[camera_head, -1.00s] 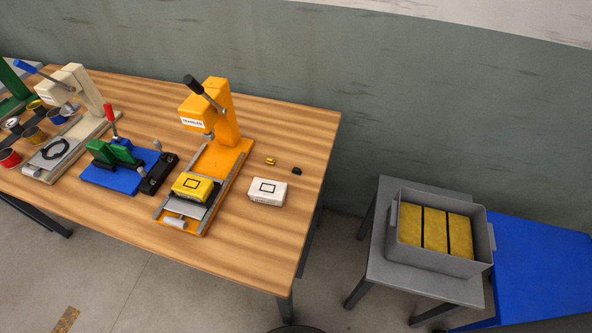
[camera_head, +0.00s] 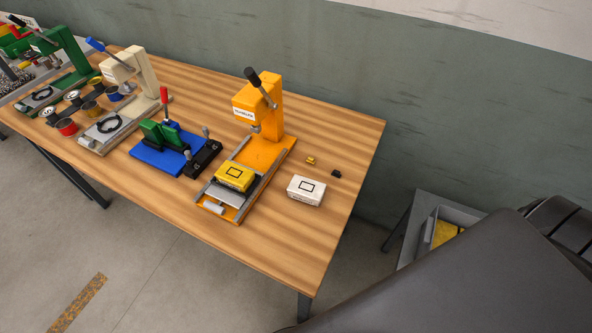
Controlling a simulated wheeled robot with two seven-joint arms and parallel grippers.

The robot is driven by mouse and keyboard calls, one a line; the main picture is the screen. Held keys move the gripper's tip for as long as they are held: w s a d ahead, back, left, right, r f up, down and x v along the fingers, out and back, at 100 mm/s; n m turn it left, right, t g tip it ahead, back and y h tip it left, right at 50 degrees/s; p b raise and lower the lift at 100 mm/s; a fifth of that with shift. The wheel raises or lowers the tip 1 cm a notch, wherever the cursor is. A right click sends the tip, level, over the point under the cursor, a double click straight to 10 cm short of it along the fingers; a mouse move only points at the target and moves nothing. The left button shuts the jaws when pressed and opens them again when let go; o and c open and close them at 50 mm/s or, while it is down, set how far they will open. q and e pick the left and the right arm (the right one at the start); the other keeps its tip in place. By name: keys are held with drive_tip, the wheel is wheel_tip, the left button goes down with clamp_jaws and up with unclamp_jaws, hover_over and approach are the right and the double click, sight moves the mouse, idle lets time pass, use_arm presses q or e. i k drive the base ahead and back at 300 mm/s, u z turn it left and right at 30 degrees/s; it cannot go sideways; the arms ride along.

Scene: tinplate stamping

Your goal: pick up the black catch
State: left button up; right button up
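A small black catch (camera_head: 336,174) lies on the wooden table near its right edge. A small yellow catch (camera_head: 311,161) lies just to its left and a little farther back. A white box with a black square outline (camera_head: 306,190) is in front of them. My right arm comes in at the lower right as a large dark shape, but its gripper is not in view. My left gripper is not in view either. Nothing touches the black catch.
An orange press (camera_head: 262,150) with a yellow box (camera_head: 234,178) on its bed stands left of the catches. A blue-based fixture (camera_head: 155,158) and more presses stand farther left. A grey bin (camera_head: 431,226) at right is mostly hidden by my arm. The table's right end is mostly clear.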

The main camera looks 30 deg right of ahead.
sight(337, 173)
drive_tip(key=u, duration=0.05)
drive_tip(key=k, duration=1.4)
drive_tip(key=z, duration=1.8)
